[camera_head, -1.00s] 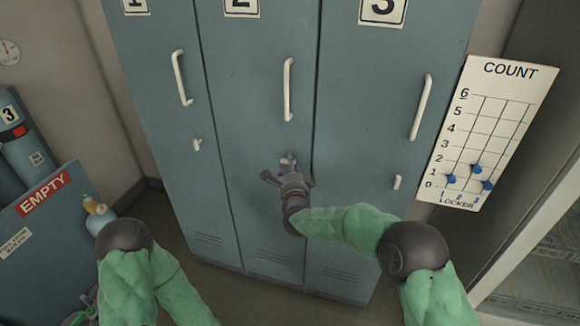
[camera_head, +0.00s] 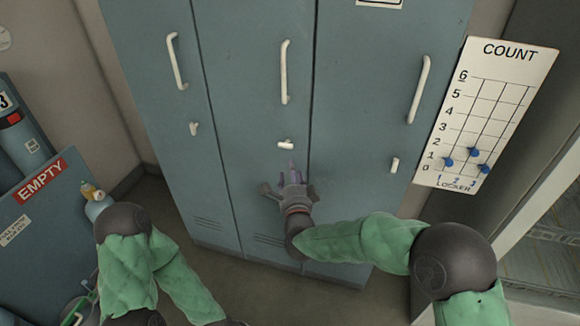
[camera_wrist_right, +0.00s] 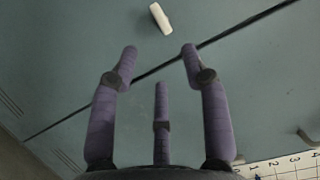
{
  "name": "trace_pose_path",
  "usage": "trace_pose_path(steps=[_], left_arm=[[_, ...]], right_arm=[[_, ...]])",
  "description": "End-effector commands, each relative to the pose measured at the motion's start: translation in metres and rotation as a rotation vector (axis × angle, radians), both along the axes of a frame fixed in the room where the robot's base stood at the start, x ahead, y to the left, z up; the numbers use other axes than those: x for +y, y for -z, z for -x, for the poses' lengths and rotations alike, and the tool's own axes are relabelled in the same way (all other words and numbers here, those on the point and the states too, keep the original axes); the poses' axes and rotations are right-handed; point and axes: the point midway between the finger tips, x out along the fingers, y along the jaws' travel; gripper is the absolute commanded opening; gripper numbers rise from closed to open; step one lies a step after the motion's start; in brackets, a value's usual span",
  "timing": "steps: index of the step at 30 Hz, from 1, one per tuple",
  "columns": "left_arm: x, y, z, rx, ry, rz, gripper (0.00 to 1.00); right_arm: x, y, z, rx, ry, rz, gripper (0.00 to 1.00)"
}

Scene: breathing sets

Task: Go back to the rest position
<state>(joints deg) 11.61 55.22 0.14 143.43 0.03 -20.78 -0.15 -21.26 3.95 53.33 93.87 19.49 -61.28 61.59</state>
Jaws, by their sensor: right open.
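My right gripper (camera_head: 291,180) is open and empty in front of the lower part of the middle locker door (camera_head: 245,95). Its fingertips lie just below the small white latch (camera_head: 286,144) of that door in the head view. In the right wrist view its three purple fingers (camera_wrist_right: 160,70) are spread with nothing between them, and the white latch (camera_wrist_right: 160,18) shows beyond the tips, apart from them. The middle door looks shut. My left arm is bent at the lower left of the head view; its gripper does not show.
The left locker door (camera_head: 160,110) and right locker door (camera_head: 370,100) look shut, with white handles. A count board (camera_head: 490,110) with blue pegs hangs at right. A blue rack marked EMPTY (camera_head: 60,215) stands at left. A shelf unit (camera_head: 545,230) is at lower right.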

Motion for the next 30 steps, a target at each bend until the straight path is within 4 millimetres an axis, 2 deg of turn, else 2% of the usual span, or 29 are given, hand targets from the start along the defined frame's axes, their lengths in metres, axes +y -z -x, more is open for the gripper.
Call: trace_pose_path(steps=[4, 17, 20, 23, 26, 30], left_arm=[[0.000, 0.000, 0.000, 0.000, 0.000, 0.000, 0.40], [0.000, 0.000, 0.000, 0.000, 0.000, 0.000, 0.40], [0.000, -0.002, 0.000, 0.000, 0.000, 0.000, 0.40], [0.000, -0.007, 0.000, 0.000, 0.000, 0.000, 0.40], [0.000, -0.015, 0.000, 0.000, 0.000, 0.000, 0.40], [0.000, -0.028, 0.000, 0.000, 0.000, 0.000, 0.40]], right_arm=[[0.000, 0.001, 0.006, 0.001, 0.000, 0.000, 0.46], [0.000, 0.001, 0.006, 0.001, 0.000, 0.001, 0.46], [-0.002, 0.008, 0.006, 0.021, -0.004, 0.023, 0.46], [-0.008, 0.033, 0.006, 0.092, -0.022, 0.101, 0.46], [-0.018, 0.079, 0.014, 0.217, -0.068, 0.236, 0.46], [-0.037, 0.155, 0.043, 0.426, -0.186, 0.447, 0.46]])
